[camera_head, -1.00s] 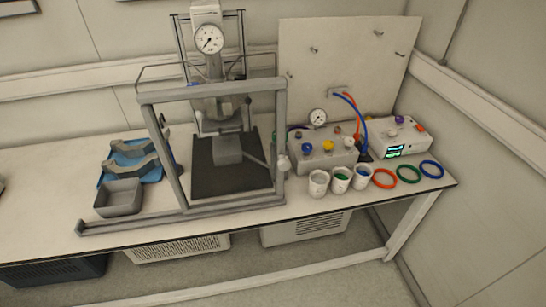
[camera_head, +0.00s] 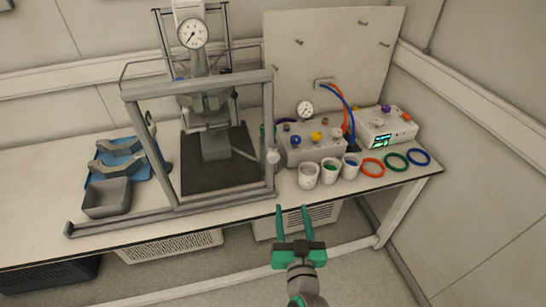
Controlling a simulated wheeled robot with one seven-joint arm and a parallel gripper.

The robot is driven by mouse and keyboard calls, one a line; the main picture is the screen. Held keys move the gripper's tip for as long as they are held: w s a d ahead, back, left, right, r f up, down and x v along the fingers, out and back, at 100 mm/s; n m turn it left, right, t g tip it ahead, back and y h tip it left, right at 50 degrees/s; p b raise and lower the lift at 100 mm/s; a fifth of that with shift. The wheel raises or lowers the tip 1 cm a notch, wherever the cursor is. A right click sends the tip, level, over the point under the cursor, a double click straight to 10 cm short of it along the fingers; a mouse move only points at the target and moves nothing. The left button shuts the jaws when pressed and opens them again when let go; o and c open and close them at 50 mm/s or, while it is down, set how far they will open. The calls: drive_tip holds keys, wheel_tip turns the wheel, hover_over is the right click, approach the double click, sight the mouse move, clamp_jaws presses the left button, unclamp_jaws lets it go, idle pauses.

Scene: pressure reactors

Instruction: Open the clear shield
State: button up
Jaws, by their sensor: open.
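The clear shield (camera_head: 197,88) is a see-through pane in a grey frame. It stands upright at the front of the pressure reactor (camera_head: 213,131), which has a round gauge on top. A pale round knob (camera_head: 272,156) sits at the frame's right side. My gripper (camera_head: 293,210) is green and dark, in front of the bench edge, below and slightly right of the knob. Its two fingers are apart and point toward the bench, with nothing between them. It does not touch the shield.
A control box (camera_head: 312,150) with a gauge, white cups (camera_head: 329,170) and coloured rings (camera_head: 396,162) stand right of the frame. A blue tray (camera_head: 128,160) and a grey bin (camera_head: 106,198) are at left. Baskets (camera_head: 170,246) sit under the bench. The floor before the bench is clear.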

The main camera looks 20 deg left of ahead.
sight(274, 159)
drive_tip(key=w+a+r+n+g+y, duration=0.1)
drive_tip(key=w+a+r+n+y, duration=0.25)
drive_tip(key=r, duration=0.45)
drive_tip(key=x, duration=1.1)
drive_tip(key=shift+f, duration=0.3)
drive_tip(key=shift+c, duration=0.3)
clamp_jaws()
drive_tip(key=shift+w, duration=0.1)
